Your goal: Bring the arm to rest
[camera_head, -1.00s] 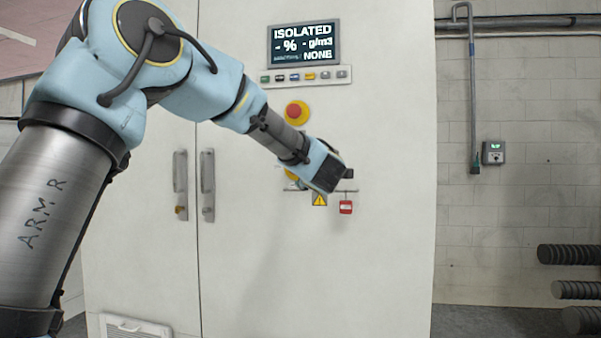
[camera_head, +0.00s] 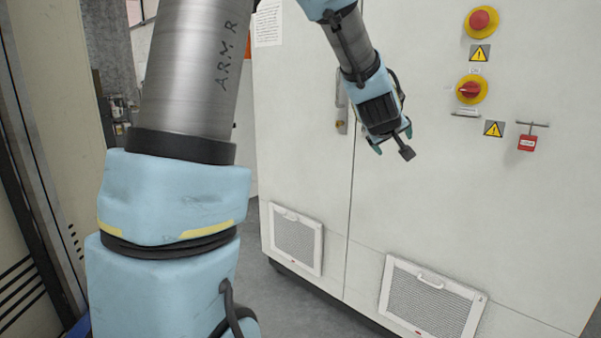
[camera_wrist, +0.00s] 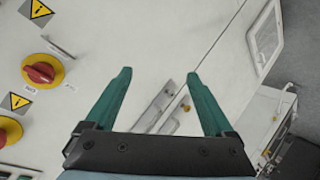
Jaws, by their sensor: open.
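My gripper (camera_head: 390,145) hangs from my arm in front of the white cabinet, at upper centre in the head view. In the wrist view, my gripper (camera_wrist: 160,88) shows two teal fingers spread wide apart with nothing between them. The cabinet front (camera_head: 450,215) lies beyond the fingers, and I see no contact with it. My upper arm, marked ARM R, fills the left part of the head view.
The cabinet carries a red emergency button (camera_head: 482,21), a red-on-yellow rotary switch (camera_head: 470,90) and a red padlock tag (camera_head: 527,142). Door handles (camera_wrist: 168,105) show between the fingers. Two vent grilles (camera_head: 296,240) (camera_head: 432,301) sit low. Grey floor (camera_head: 290,300) is clear.

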